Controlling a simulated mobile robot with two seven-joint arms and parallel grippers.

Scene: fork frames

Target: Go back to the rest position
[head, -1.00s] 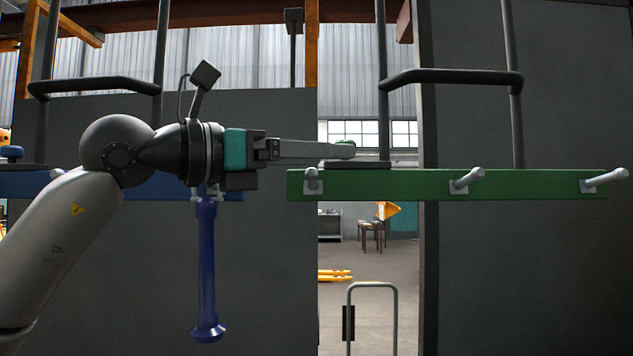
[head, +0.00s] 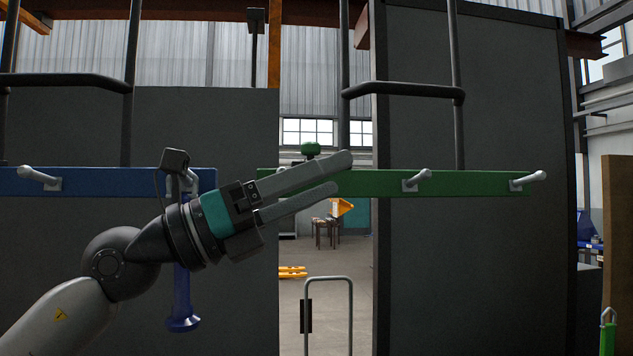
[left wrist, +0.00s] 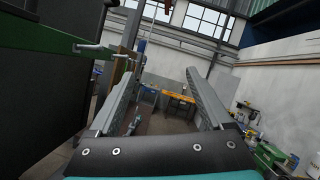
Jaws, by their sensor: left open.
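My left gripper (head: 342,174) is open and empty in the middle of the head view. Its two long grey fingers point right and slightly up, in front of the left end of the green rail (head: 365,184). In the left wrist view its fingers (left wrist: 155,90) are spread with nothing between them. My left arm comes in from the lower left. A blue hanging object (head: 183,300) shows partly behind the arm, below the blue rail (head: 95,181). My right gripper is not in view.
Grey pegs stick out from both rails, such as the green rail's right peg (head: 528,181). The green rail also shows at the left of the left wrist view (left wrist: 45,42). Dark panels (head: 470,270) stand behind. A grey hoop frame (head: 328,280) stands low in the middle.

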